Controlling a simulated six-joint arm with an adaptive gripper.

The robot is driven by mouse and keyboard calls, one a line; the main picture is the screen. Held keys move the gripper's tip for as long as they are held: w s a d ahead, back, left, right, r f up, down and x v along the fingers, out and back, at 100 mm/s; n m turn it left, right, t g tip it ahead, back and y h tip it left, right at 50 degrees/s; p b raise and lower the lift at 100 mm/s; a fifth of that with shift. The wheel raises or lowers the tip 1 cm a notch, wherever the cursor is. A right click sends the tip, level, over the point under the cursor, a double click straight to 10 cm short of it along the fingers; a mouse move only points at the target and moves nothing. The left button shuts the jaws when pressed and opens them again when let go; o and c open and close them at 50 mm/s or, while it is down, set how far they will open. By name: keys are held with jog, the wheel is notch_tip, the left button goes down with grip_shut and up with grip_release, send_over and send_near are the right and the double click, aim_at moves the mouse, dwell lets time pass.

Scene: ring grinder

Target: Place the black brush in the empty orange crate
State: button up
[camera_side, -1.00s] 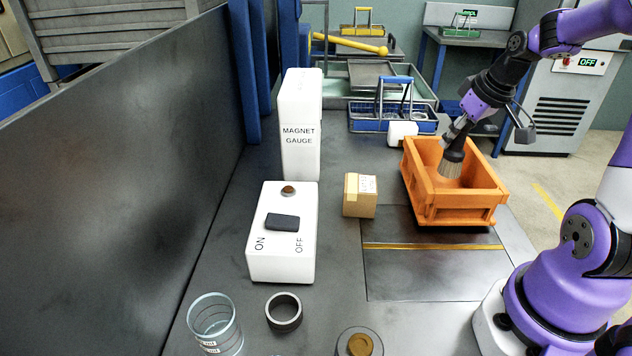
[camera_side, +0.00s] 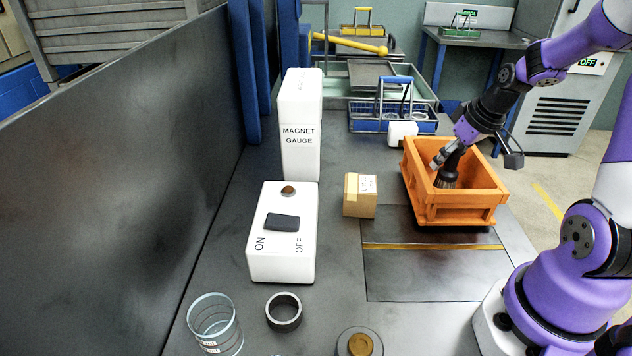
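The orange crate (camera_side: 455,213) stands on the bench right of centre. The black brush (camera_side: 447,178) is inside the crate, bristles down, with its lower part close to the crate floor; I cannot tell whether it touches. My gripper (camera_side: 443,160) is at the brush's upper end, just within the crate's opening. One finger shows on the left side of the brush handle. The other finger is hidden, so whether the fingers still grip the handle is unclear.
A small cardboard box (camera_side: 360,196) sits left of the crate. The white magnet gauge (camera_side: 300,130) and the white switch box (camera_side: 283,240) stand further left. A blue-handled basket (camera_side: 367,116) is behind the crate. The dark plate (camera_side: 430,275) in front is clear.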

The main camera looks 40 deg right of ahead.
jog(key=d+v, duration=0.1)
jog(key=v, duration=1.1)
jog(key=a+n+t+y, duration=0.1)
jog(key=a+n, duration=0.1)
jog(key=a, duration=1.7)
jog(key=shift+s+f, duration=0.35)
jog(key=shift+s, duration=0.05)
